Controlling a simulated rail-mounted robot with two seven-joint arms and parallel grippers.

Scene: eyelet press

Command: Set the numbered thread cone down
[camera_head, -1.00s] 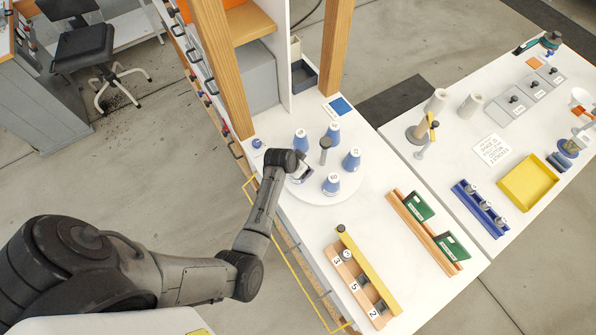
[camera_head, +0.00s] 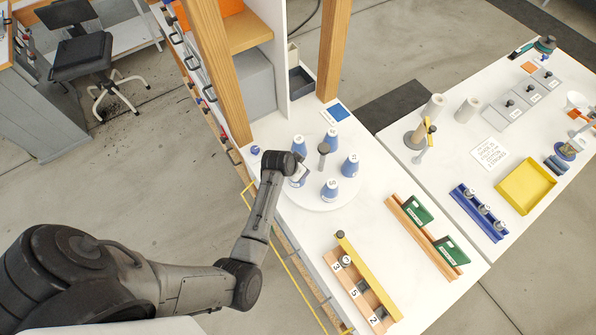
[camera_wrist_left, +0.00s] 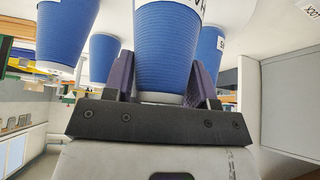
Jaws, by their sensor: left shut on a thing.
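My left gripper (camera_head: 300,172) is at the left edge of a round white disc (camera_head: 312,203) on the near table. In the left wrist view it is shut on a blue thread cone (camera_wrist_left: 164,45), with one dark finger on each side. The print on that cone is cut off at the top of the view. In the head view the wrist mostly hides it. Several other blue cones with numbered tops stand upright on the disc, among them a back cone (camera_head: 332,139), a right cone (camera_head: 349,166) and a front cone (camera_head: 330,189). My right gripper is not in view.
A dark-topped post (camera_head: 323,150) stands mid-disc. A wooden numbered rack (camera_head: 350,295) lies in front, and an orange-brown rail with green cards (camera_head: 420,235) lies to the right. A wooden upright (camera_head: 333,50) rises behind. White table is clear between disc and racks.

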